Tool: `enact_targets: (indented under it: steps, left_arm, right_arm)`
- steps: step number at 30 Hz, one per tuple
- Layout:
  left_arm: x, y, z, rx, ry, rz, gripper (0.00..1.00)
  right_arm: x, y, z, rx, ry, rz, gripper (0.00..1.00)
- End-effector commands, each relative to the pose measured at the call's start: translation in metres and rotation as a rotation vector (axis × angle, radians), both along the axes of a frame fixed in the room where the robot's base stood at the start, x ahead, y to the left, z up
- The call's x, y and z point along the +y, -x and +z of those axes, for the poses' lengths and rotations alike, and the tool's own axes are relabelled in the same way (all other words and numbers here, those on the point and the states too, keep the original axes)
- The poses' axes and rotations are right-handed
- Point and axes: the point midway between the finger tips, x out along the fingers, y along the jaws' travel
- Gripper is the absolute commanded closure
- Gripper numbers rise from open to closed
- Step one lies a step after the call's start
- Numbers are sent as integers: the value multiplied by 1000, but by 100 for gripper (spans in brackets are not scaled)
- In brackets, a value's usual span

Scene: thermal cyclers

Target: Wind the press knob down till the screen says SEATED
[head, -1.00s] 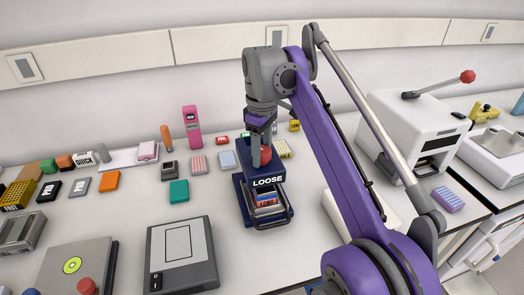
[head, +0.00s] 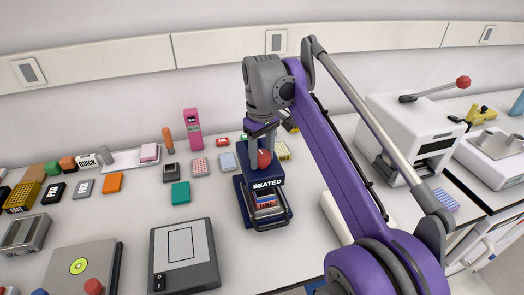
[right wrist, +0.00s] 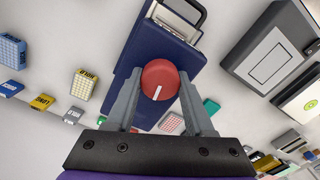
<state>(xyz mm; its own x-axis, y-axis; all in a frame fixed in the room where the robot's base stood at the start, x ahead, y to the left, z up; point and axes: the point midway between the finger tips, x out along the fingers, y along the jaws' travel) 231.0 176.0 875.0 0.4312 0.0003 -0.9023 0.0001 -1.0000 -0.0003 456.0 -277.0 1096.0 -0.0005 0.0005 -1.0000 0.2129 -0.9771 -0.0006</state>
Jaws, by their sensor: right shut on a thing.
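The dark blue press (head: 240,196) stands on the bench in the middle of the head view. Its screen (head: 267,184) reads SEATED. The red press knob (head: 264,159) sits on top; in the right wrist view the knob (right wrist: 159,80) shows a white mark pointing toward the gripper. My right gripper (head: 261,152) reaches down from above and is shut on the knob, with one finger on each side. A plate or stack with a red and blue label sits inside the press (head: 265,200). My left gripper is not in view.
A grey scale-like device (head: 183,258) stands left in front of the press. A white machine with a red-tipped lever (head: 405,130) stands at right. Small coloured boxes, such as a teal one (head: 180,192), lie behind. Bench in front of the press is clear.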

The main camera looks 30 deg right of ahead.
Motion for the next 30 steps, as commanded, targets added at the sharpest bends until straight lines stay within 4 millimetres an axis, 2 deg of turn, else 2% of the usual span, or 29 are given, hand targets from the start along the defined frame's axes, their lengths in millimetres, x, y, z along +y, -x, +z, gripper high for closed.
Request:
enact_targets:
  steps: [11, 26, 27, 30]
  left_arm:
    - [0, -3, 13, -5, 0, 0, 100]
    - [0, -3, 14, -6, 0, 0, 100]
    - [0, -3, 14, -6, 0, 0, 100]
    - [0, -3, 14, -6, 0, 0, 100]
  right_arm:
    - [-1, 0, 2, -2, 1, -167, 100]
    - [-1, 0, 1, -3, 1, -191, 100]
    - [-1, 0, 1, -3, 1, -191, 43]
    - [-1, 0, 1, -2, 1, -191, 25]
